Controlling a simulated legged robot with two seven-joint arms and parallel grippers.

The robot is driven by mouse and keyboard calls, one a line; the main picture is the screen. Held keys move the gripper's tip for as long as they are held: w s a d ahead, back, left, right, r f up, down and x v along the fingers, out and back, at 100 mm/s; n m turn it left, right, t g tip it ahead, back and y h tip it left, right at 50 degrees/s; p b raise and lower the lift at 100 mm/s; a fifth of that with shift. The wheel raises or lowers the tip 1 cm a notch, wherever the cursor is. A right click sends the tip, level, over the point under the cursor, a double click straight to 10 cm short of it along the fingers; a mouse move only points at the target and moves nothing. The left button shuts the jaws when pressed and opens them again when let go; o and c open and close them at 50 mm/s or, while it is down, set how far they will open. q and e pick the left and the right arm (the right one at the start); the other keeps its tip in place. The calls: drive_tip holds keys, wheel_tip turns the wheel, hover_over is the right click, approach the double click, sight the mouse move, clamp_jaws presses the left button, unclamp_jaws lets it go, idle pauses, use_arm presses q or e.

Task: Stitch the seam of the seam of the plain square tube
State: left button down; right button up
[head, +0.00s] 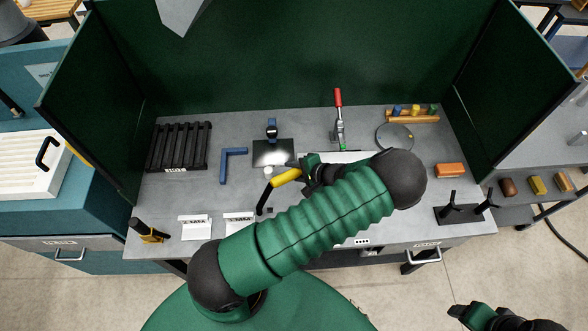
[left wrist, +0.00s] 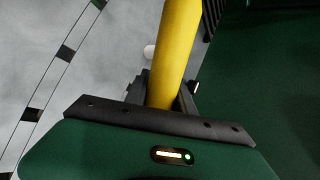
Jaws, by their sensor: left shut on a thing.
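My left gripper (head: 303,174) is shut on the yellow handle of a torch-like tool (head: 286,178), above the middle of the grey bench. The tool's black neck (head: 264,198) points down and toward the front. In the left wrist view the yellow handle (left wrist: 176,48) rises from between the two dark fingers (left wrist: 163,98). I cannot clearly make out the square tube or its seam; my left arm covers part of the bench centre. A pale flat piece (head: 335,156) shows partly behind the arm. My right gripper (head: 478,314) is at the bottom right, clear of the bench; its jaw state is unclear.
A red-handled toggle clamp (head: 338,115) stands at the back. A blue angle piece (head: 226,162), a black rack (head: 180,147) and a shiny plate (head: 273,153) are left of centre. An orange block (head: 450,170) and black stand (head: 465,209) are right. Green screens enclose the back and sides.

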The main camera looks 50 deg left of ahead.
sight(293, 174)
use_arm(q)
drive_tip(key=shift+r, duration=0.1)
drive_tip(key=d+r+p, duration=0.1)
drive_tip(key=s+d+r+p, duration=0.2)
drive_tip(key=r, duration=0.1)
drive_tip(key=shift+s+p, duration=0.25)
drive_tip(key=shift+p, duration=0.1)
drive_tip(key=shift+s, duration=0.1)
drive_tip(key=shift+d, duration=0.1)
drive_tip(key=shift+f, duration=0.1)
idle(0.5)
